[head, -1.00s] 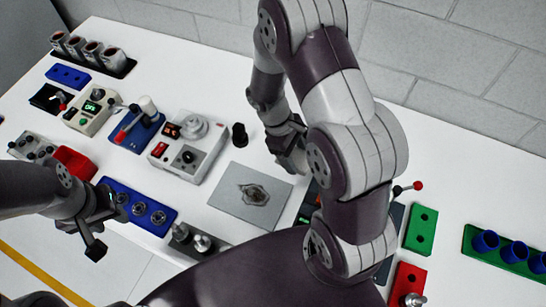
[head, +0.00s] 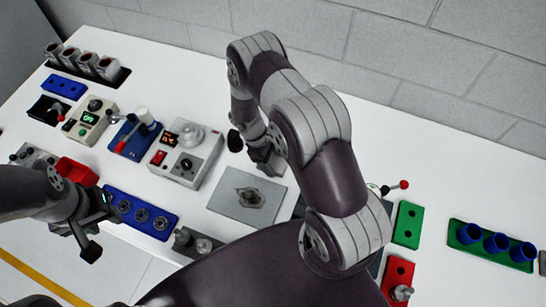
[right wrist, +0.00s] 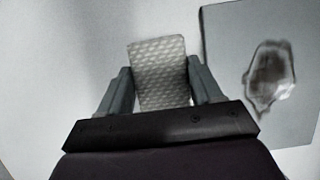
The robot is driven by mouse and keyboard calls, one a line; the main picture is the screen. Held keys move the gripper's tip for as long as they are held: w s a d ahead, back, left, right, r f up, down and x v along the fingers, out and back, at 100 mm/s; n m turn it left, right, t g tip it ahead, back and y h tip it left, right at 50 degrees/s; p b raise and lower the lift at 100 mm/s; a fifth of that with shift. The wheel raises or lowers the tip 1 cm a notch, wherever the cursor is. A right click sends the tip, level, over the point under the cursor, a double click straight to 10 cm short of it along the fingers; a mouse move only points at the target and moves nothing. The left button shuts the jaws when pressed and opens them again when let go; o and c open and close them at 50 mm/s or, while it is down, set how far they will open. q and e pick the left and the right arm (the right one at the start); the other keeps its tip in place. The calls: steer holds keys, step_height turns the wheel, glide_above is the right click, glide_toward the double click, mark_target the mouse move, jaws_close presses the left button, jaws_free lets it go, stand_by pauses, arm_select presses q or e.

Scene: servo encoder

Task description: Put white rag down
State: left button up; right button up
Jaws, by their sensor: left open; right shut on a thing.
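The white rag (right wrist: 158,72) is a pale, quilted-looking piece between the two fingers of my right gripper (right wrist: 161,88) in the right wrist view. The gripper is shut on it, and the rag sticks out past the fingertips. In the head view my right gripper (head: 266,160) is low over the white table, just behind the grey plate, and the rag cannot be made out there. Whether the rag touches the table is unclear. My left gripper (head: 90,238) is open and empty at the table's front left edge.
The grey plate (head: 233,206) with a dark stain lies in front of my right gripper. A white control box (head: 192,165) and a black knob (head: 235,141) are to its left. The white table (head: 420,160) behind the green block (head: 407,226) is bare.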

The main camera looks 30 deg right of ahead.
steer(key=shift+f, duration=0.2)
steer(key=shift+s+a+f+b, duration=0.1)
steer(key=shift+s+f+b, duration=0.3)
steer(key=shift+b, duration=0.35)
steer(key=o, duration=0.6)
steer(key=shift+s+f, duration=0.1)
steer(key=shift+s, duration=0.05)
steer(key=shift+o, duration=0.2)
steer(key=shift+r+p, duration=0.4)
steer(key=shift+p, duration=0.05)
steer(key=b+v, duration=0.1)
steer(key=v, duration=0.2)
steer(key=w+b+v, duration=0.1)
steer(key=v, duration=0.2)
steer(key=shift+w+r, duration=0.2)
step_height(320, 180, up, 9)
steer(key=a+m+t+b, duration=0.1)
steer(key=a, duration=0.1)
steer(key=s+r+m+t+y+b, duration=0.1)
steer(key=s+r+m+t, duration=0.1)
steer(key=s, duration=0.3)
steer(key=s+a+r+m+t+y+b, duration=0.1)
steer(key=s+r+m+t+y+b, duration=0.1)
steer(key=s+m, duration=0.3)
steer(key=shift+s+a+r+b, duration=0.3)
steer(key=shift+s+a+r, duration=0.05)
steer(key=shift+s+r, duration=0.15)
